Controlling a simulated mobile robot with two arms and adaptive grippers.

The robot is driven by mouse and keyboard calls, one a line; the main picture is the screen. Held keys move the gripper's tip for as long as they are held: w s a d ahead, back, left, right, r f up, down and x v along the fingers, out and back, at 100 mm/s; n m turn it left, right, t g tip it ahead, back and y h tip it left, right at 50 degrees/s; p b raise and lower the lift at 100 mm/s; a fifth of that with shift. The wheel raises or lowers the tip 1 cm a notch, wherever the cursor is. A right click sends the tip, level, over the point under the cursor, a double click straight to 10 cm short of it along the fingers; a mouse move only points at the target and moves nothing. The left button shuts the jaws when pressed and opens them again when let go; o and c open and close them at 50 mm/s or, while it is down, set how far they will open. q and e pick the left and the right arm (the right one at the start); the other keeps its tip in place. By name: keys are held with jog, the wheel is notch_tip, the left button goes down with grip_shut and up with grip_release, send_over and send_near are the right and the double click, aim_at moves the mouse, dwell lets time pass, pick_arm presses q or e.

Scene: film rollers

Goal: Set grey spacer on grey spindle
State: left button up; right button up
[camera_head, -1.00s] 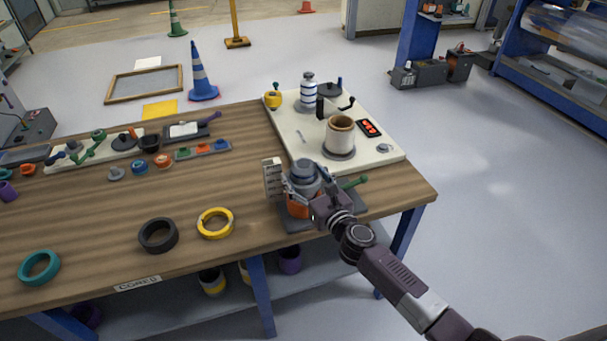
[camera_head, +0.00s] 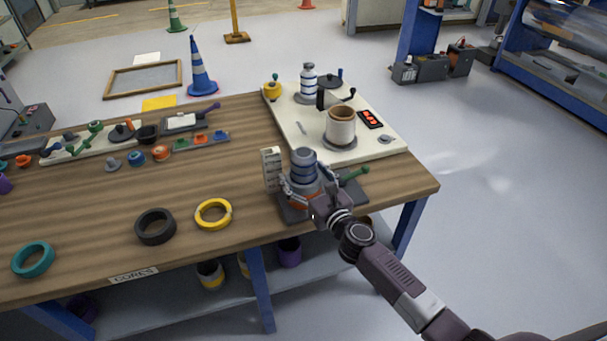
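The grey spindle (camera_head: 303,158) stands upright at the right front of the table, on a dark base (camera_head: 290,213) with a green-knobbed lever. An orange part shows low around it. My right gripper (camera_head: 304,183) has its fingers on either side of the grey stack, above the orange part. The fingers and wrist hide much of the stack. I cannot separate the grey spacer from the grey spindle between the fingers, or tell whether the fingers press on it. My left gripper is out of view.
A pale board (camera_head: 367,148) behind holds a cream cylinder (camera_head: 340,126) and a striped bottle-like part (camera_head: 308,80). A small pale upright block (camera_head: 271,168) is close left of the gripper.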

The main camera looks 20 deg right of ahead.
jog(key=shift+o, duration=0.7)
jog(key=shift+s, duration=0.15)
jog(key=s+d, duration=0.2)
jog(key=s, duration=0.9)
jog(key=shift+s+r, duration=0.25)
jog(key=shift+r, duration=0.05)
